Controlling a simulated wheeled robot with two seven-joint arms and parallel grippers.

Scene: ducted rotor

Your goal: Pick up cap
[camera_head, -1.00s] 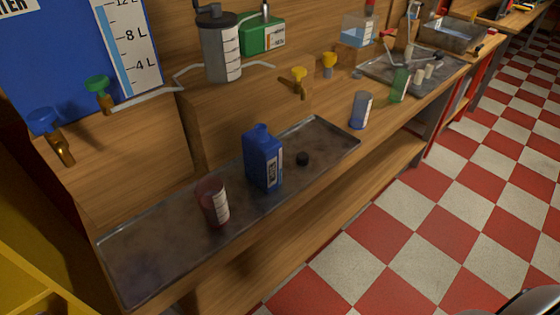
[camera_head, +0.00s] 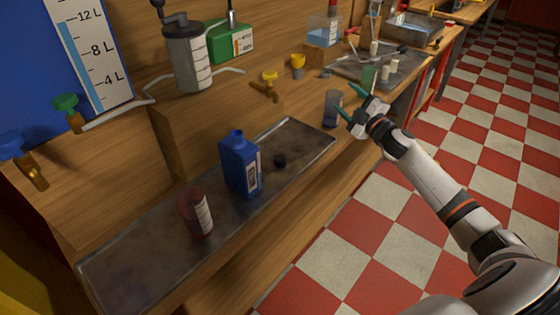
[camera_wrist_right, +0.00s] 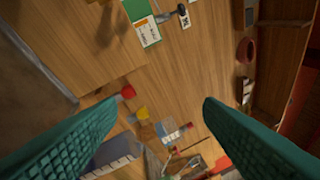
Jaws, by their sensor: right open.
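The small black cap (camera_head: 280,160) lies on the metal tray (camera_head: 130,257), just right of the open-necked blue bottle (camera_head: 240,165). My right gripper (camera_head: 352,101) is open and empty, up and to the right of the cap in the head view, near the grey cup (camera_head: 333,108). In the right wrist view its two teal fingers (camera_wrist_right: 160,102) are spread wide with nothing between them. I cannot make out the cap in that view. My left gripper is not in view.
A reddish cup (camera_head: 195,212) stands on the tray, left of the bottle. Yellow (camera_head: 268,85), green (camera_head: 68,113) and blue (camera_head: 22,160) taps stick out along the bench's back. A grey crank container (camera_head: 187,58) stands behind. The tray's left part is bare.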

